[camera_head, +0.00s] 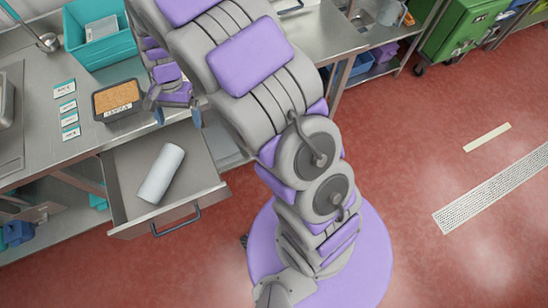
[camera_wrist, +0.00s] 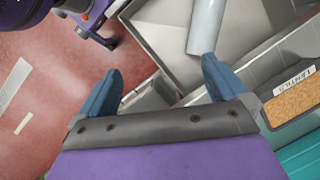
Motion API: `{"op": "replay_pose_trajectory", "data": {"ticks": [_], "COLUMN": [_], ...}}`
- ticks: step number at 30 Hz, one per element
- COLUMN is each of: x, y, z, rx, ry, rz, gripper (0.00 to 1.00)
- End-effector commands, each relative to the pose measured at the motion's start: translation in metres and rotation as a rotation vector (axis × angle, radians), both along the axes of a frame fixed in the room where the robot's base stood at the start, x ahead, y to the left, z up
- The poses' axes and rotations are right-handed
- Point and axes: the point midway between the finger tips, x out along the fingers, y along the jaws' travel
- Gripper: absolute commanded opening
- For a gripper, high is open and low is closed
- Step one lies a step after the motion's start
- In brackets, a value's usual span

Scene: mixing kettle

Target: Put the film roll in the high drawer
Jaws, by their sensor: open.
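The film roll (camera_head: 161,173) is a pale grey-white cylinder. It lies at a slant inside the pulled-out drawer (camera_head: 119,205) under the steel counter, and no gripper touches it. In the wrist view, part of the roll (camera_wrist: 206,22) shows at the top, beyond my fingertips. My gripper (camera_head: 176,116) is near the counter's front edge, behind the drawer and to the right of the roll. In the wrist view, my gripper (camera_wrist: 162,73) has its two blue fingers spread wide with nothing between them. The drawer's dark handle (camera_head: 176,220) is at its front.
A tray of brown contents (camera_head: 117,99) stands on the counter (camera_head: 35,165) beside my gripper, with several label cards (camera_head: 67,107) to its left. A teal bin (camera_head: 97,35) holding a white item stands behind. Red floor (camera_head: 450,200) is open to the right.

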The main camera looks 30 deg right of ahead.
Motion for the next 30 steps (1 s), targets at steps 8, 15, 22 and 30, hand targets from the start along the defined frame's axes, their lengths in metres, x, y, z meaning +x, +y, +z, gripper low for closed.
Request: {"op": "replay_pose_trajectory", "data": {"ticks": [8, 15, 22, 30], "x": [-0.066, -0.132, -0.204, -0.277], "y": [-0.053, -0.091, -0.121, -0.145], "z": [0.068, 0.107, 0.130, 0.136], "rx": [-0.020, -0.037, -0.052, -0.072], "ry": [-0.042, -0.070, -0.084, -0.096], "rz": [0.139, 0.265, 0.391, 0.527], "gripper": [1.00, 1.00, 1.00, 1.00]}}
